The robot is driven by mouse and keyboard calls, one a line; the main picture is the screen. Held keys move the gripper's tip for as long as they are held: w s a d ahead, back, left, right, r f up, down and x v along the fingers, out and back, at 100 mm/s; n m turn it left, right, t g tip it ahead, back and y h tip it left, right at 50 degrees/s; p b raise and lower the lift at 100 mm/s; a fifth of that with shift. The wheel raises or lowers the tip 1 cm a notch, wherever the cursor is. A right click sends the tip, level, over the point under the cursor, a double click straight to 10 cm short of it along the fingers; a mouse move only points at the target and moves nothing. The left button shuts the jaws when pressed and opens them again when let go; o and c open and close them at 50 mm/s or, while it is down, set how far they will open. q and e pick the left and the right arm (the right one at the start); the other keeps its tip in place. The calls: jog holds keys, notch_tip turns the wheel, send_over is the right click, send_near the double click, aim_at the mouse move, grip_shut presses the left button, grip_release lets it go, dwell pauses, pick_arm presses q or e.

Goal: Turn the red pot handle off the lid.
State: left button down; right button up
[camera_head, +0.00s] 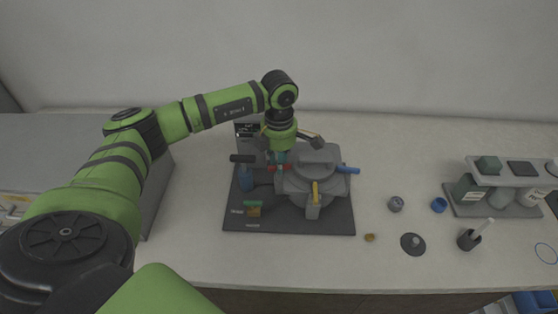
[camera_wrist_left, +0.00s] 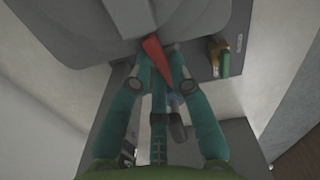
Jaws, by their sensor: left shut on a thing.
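The grey mounting press (camera_head: 318,172) stands on a dark mat (camera_head: 290,220) in the head view, with a round lid on top. The red pot handle (camera_head: 286,168) is at the left side of the lid, partly hidden by my gripper. My left gripper (camera_head: 277,160) reaches down on it from above. In the left wrist view the red handle (camera_wrist_left: 157,58) lies between the teal fingertips of the gripper (camera_wrist_left: 159,50), which are shut on it. The grey press body (camera_wrist_left: 185,18) fills the top of that view. My right gripper is not in view.
A yellow handle (camera_head: 315,188) and a blue handle (camera_head: 348,169) stick out of the press. A green-topped piece (camera_head: 253,204) sits on the mat's left. Small parts, a dark cup (camera_head: 468,240) and a bottle rack (camera_head: 500,208) are to the right. The table front is mostly clear.

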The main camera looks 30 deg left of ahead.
pick_arm(q)
jog(key=n+b, duration=0.2)
jog(key=n, duration=0.1)
jog(key=shift+f+n, duration=0.1)
jog(key=shift+n, duration=0.3)
jog(key=n+b, duration=0.1)
jog(key=n, duration=0.3)
jog(key=shift+s+b, duration=0.15)
jog(key=shift+b, duration=0.15)
jog(key=n+b, duration=0.1)
jog(key=n, duration=0.4)
jog(key=shift+s, duration=0.1)
jog(key=shift+d+n+b, duration=0.1)
jog(key=shift+n+b, duration=0.35)
jog(key=shift+n, duration=1.65)
jog(key=c, duration=1.1)
grip_release()
jog(key=shift+c, duration=0.2)
